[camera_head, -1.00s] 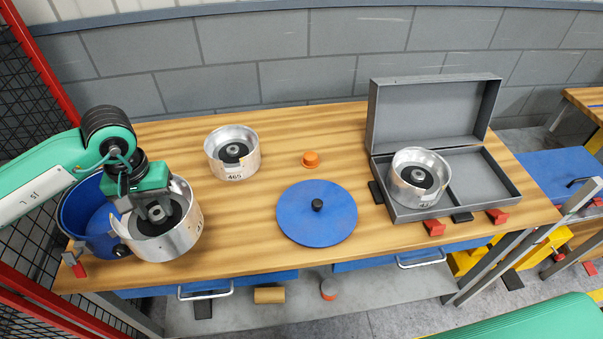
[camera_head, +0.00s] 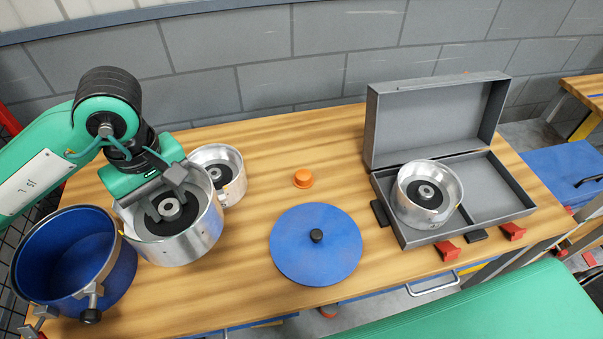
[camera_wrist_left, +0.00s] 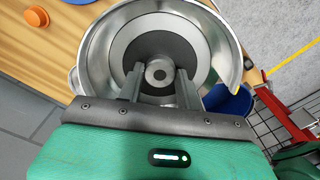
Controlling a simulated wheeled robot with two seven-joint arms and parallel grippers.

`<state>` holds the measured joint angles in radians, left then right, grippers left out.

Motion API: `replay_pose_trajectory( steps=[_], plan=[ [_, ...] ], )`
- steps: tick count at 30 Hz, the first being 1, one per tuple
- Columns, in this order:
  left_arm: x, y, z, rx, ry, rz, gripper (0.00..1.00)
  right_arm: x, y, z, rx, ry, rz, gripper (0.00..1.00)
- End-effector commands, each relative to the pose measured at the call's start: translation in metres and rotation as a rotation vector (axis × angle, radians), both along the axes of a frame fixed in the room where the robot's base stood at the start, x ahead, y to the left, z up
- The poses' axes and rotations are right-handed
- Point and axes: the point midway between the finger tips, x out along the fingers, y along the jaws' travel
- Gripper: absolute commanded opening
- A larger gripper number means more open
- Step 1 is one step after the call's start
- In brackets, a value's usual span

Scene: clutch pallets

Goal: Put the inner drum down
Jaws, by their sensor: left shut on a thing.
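My left gripper (camera_head: 172,192) is shut on the hub of a silver inner drum (camera_head: 190,243) with a black centre. The drum is held upright between the blue pot and another silver drum; whether it touches the table cannot be told. In the left wrist view both fingers (camera_wrist_left: 158,78) grip the hub inside the drum (camera_wrist_left: 95,62). A second silver drum (camera_head: 235,187) stands behind and is partly hidden. A third drum (camera_head: 420,214) sits in the left compartment of the open grey case (camera_head: 498,190). My right gripper is not in view.
The blue pot (camera_head: 70,262) stands open and empty at the table's left front, with clamps on its rim. A blue lid (camera_head: 318,262) with a black knob and an orange cap (camera_head: 303,178) lie on the wooden table (camera_head: 235,285). Bare wood lies right of the held drum.

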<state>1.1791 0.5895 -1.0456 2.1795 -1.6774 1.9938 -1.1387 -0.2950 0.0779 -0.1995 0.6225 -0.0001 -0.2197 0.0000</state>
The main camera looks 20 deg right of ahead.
Motion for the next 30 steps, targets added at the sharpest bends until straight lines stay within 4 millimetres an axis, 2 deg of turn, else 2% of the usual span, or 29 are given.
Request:
replay_pose_trajectory(
  steps=[8, 14, 20, 30],
  plan=[
    [-0.004, -0.004, 0.008, -0.002, -0.008, 0.035, 0.00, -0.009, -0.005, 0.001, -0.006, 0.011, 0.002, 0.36],
    [-0.004, -0.004, 0.001, -0.002, -0.006, 0.035, 0.00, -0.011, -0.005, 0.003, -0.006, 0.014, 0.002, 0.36],
    [-0.005, -0.004, -0.024, 0.000, -0.002, 0.035, 0.00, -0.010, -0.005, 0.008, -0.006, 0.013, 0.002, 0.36],
    [-0.005, -0.004, -0.086, 0.000, -0.002, 0.035, 0.00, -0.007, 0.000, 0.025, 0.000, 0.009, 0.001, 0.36]
  ],
)
